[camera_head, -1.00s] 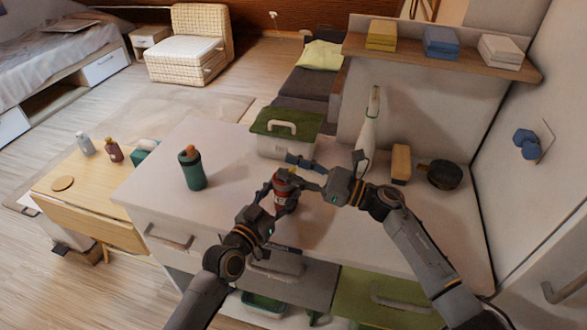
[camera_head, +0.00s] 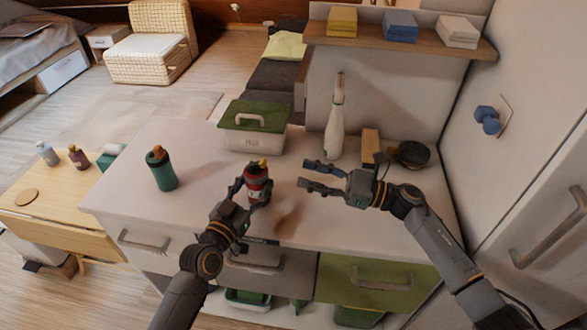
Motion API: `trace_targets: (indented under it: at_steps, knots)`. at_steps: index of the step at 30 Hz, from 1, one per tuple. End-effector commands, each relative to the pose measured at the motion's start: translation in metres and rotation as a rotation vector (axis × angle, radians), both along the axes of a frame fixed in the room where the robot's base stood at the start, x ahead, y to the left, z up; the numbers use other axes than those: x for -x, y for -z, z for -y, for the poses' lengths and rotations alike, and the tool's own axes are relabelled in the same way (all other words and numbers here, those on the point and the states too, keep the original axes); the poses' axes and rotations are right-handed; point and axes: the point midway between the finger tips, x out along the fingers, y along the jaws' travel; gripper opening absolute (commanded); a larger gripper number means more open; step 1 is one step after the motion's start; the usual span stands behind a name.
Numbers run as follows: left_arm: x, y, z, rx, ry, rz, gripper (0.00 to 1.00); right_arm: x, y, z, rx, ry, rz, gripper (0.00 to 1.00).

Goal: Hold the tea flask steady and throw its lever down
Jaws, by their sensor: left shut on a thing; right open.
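The tea flask (camera_head: 258,186) is a small dark red flask with a pale label and a yellow piece (camera_head: 259,164) on top. It stands upright on the white cabinet top. Whether the yellow piece is the lever, and which way it points, is too small to tell. My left gripper (camera_head: 252,189) is shut on the flask's body from the front left, with its fingers partly covering it. My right gripper (camera_head: 308,175) is open and empty to the right of the flask, fingers pointing left, apart from it.
A teal bottle (camera_head: 162,170) stands left on the white top (camera_head: 205,185). Behind are a green-lidded box (camera_head: 252,139) and a white bottle (camera_head: 334,128). A wooden block (camera_head: 370,146) and dark round pot (camera_head: 411,154) stand at right. The top's front left is clear.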

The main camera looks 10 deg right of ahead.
Motion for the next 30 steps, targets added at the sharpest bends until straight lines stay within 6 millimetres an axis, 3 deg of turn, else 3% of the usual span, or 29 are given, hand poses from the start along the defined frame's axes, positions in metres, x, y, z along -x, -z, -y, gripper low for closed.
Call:
trace_targets:
  at_steps: [14,15,18,30]
  knots:
    - [0.0000,0.0004,-0.0002,-0.001,0.000,0.000,0.16,0.0028,0.0008,0.0064,-0.001,0.000,0.001,0.43]
    - [0.0000,0.0004,-0.0002,-0.001,0.000,0.000,0.61,0.0028,0.0008,0.0064,-0.001,0.000,0.001,0.43]
    - [0.0000,0.0003,-0.0002,-0.001,0.000,0.000,0.80,0.0027,0.0008,0.0063,-0.001,0.000,0.001,0.43]
    - [0.0044,0.0004,-0.0030,-0.001,0.000,0.001,0.80,0.0027,0.0008,0.0062,-0.001,0.000,0.001,0.43]
